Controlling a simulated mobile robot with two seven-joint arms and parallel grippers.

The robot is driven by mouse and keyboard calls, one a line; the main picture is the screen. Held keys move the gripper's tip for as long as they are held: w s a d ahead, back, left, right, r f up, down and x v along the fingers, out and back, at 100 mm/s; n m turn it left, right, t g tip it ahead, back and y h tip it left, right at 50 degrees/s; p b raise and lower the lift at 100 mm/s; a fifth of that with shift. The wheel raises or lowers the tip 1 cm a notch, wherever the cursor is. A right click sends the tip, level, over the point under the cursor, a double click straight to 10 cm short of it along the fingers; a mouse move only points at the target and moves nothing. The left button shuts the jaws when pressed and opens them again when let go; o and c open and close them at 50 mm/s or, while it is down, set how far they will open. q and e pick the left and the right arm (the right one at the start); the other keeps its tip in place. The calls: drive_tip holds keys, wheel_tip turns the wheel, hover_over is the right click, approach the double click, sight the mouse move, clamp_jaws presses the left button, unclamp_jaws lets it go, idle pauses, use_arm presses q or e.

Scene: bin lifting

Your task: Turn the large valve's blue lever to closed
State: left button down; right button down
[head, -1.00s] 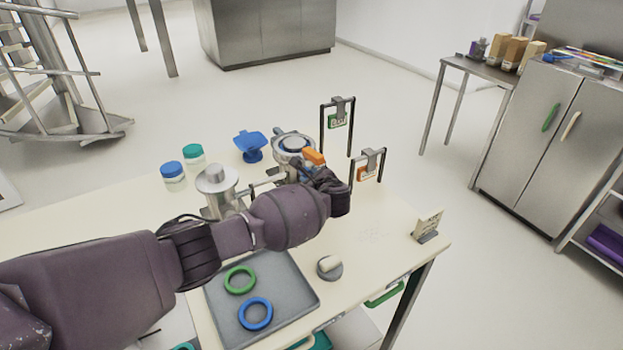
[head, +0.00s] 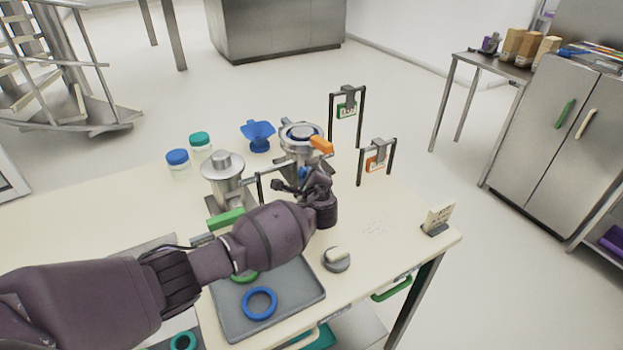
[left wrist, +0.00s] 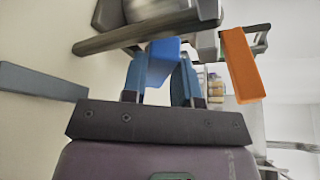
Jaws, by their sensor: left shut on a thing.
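The large valve (head: 301,134) is a grey metal body with a round top at the back of the table. Its blue lever (left wrist: 163,60) shows in the left wrist view as a blue block between my two fingers. In the head view only a small bit of blue (head: 303,173) shows past the gripper. My left gripper (head: 298,180) is shut on the blue lever; it also shows in the left wrist view (left wrist: 162,80). An orange lever (head: 321,145) sticks out just above the gripper, apart from it. My right gripper is in neither view.
A second metal fitting (head: 222,170) stands left of the valve, with a green bar (head: 227,218) near its foot. Framed tags (head: 347,110) stand behind and right. A grey tray (head: 310,297) with rings and a round knob (head: 336,259) lie in front.

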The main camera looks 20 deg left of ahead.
use_arm(q)
drive_tip(key=shift+f, duration=0.1)
drive_tip(key=c, duration=0.9)
unclamp_jaws()
drive_tip(key=shift+s+d, duration=0.15)
drive_tip(key=shift+s, duration=0.2)
drive_tip(key=p+v, duration=0.1)
drive_tip(key=v, duration=0.9)
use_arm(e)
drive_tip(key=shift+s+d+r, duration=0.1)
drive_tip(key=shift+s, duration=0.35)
use_arm(q)
drive_tip(key=shift+c, duration=0.2)
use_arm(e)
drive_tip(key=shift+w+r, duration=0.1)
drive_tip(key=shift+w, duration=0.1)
